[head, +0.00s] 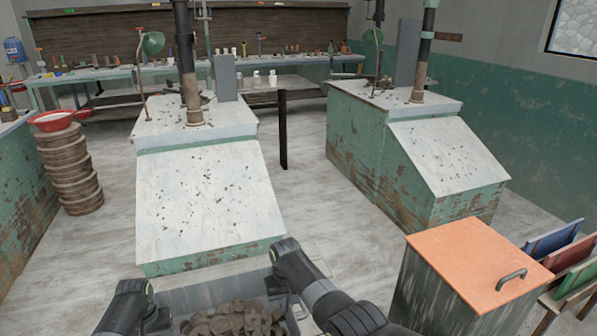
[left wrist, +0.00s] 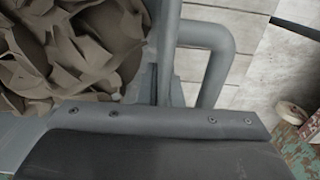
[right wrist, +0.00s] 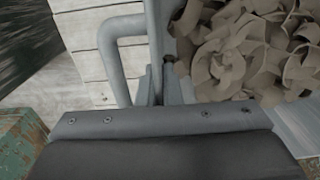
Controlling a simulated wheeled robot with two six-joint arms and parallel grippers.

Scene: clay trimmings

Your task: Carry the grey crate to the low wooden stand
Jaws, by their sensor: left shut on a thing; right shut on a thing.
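The grey crate (head: 205,292) is at the bottom middle of the head view, close in front of me, full of brown clay trimmings (head: 235,318). My left gripper (head: 158,318) is shut on its left side and my right gripper (head: 296,306) on its right side. A grey tube handle shows beside the jaws in the left wrist view (left wrist: 218,65) and in the right wrist view (right wrist: 108,55). Pale planks, perhaps the low wooden stand (right wrist: 85,82), lie below the handles on both sides. I cannot tell whether the crate touches them.
A green cabinet with a sloping pale top (head: 205,205) stands just beyond the crate. A similar one (head: 445,150) is further right. An orange-lidded bin (head: 475,258) stands close on the right, beside coloured boards (head: 560,245). Stacked brown rounds (head: 70,175) stand left.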

